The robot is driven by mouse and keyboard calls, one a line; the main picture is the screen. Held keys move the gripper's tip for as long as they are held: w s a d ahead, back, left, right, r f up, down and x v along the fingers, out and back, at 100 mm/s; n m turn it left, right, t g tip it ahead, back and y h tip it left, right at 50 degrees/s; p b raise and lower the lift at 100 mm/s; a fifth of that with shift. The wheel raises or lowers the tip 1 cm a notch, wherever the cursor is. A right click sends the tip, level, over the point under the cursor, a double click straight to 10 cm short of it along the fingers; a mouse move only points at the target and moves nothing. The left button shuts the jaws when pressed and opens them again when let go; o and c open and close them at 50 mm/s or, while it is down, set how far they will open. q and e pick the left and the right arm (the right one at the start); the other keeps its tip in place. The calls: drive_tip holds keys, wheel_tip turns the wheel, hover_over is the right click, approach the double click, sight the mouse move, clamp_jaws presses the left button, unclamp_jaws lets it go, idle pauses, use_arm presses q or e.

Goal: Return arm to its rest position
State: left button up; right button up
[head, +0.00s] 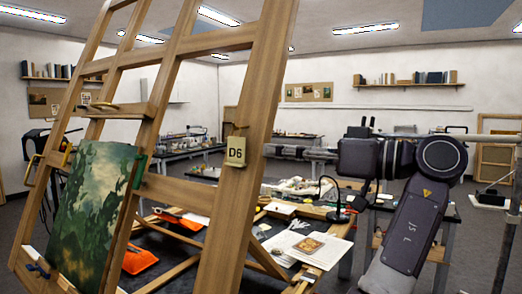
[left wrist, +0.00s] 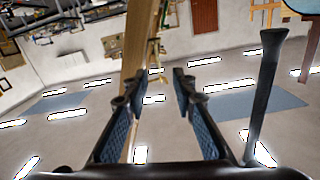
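That view is tilted and looks toward the ceiling lights and walls.
A wooden easel (head: 258,110) with a D6 tag (head: 236,152) fills the left and middle, holding a green painting (head: 92,215). A metal stand (head: 507,235) is at the right edge.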

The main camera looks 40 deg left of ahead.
use_arm(q)
drive_tip(key=shift+s+d, duration=0.25)
drive_tip(key=shift+d, duration=0.1)
drive_tip(key=shift+w, duration=0.1)
